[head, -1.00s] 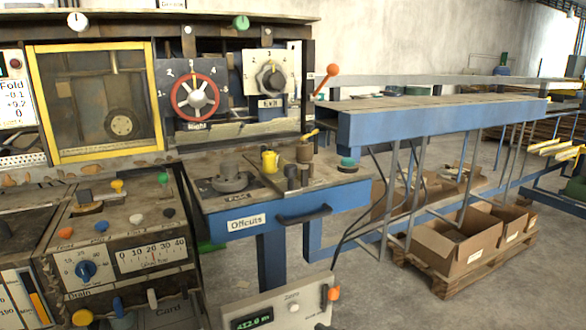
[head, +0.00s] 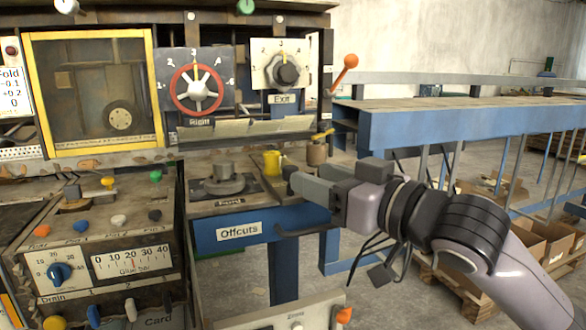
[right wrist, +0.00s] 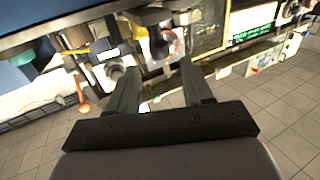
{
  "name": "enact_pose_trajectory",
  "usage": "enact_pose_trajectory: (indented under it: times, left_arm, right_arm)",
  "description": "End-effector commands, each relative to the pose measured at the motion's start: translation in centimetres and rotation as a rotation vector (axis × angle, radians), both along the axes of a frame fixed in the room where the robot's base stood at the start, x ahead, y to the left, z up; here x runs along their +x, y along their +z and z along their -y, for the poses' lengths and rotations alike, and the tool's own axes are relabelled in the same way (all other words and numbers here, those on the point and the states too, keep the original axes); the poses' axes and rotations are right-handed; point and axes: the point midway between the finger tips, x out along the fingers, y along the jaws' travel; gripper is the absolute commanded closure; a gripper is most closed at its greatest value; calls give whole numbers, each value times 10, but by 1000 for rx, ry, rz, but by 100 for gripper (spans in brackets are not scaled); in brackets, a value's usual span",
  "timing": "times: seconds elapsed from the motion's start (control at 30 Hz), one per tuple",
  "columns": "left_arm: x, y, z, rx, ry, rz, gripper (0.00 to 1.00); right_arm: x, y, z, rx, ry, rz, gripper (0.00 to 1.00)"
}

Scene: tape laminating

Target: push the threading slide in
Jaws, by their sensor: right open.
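No part in view carries a readable threading slide label, so I cannot tell for certain which part it is. A dark plate with a round grey knob (head: 223,180) lies on the bench top above the Offcuts label. A yellow cup-shaped piece (head: 272,162) and a brown pot (head: 316,153) stand to its right. My right gripper (head: 290,180) reaches in from the right over the bench, just right of the knob, and hides part of the bench top. In the right wrist view its two fingers (right wrist: 160,68) are apart with nothing between them. My left gripper is out of view.
A red handwheel (head: 197,89) and an Exit dial (head: 286,74) are on the machine's face, beside a yellow-framed window (head: 92,97). An orange-tipped lever (head: 345,72) sticks out at right. A blue conveyor frame (head: 440,124) runs right.

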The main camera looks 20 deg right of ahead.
Motion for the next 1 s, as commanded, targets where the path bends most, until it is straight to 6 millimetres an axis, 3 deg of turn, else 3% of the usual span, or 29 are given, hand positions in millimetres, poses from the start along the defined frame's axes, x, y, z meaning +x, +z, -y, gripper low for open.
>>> enact_pose_trajectory:
  times: [0.4, 0.83, 0.87, 1.0]
  left_arm:
    - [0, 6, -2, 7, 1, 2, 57]
    - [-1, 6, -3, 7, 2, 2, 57]
    - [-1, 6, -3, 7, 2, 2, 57]
    - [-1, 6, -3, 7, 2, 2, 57]
  right_arm:
    - [50, 1, -23, 0, 1, 0, 50]
    - [59, 0, -27, -2, 1, 1, 50]
    - [59, 0, -27, -2, 1, 1, 53]
    - [59, 0, -27, -2, 1, 1, 98]
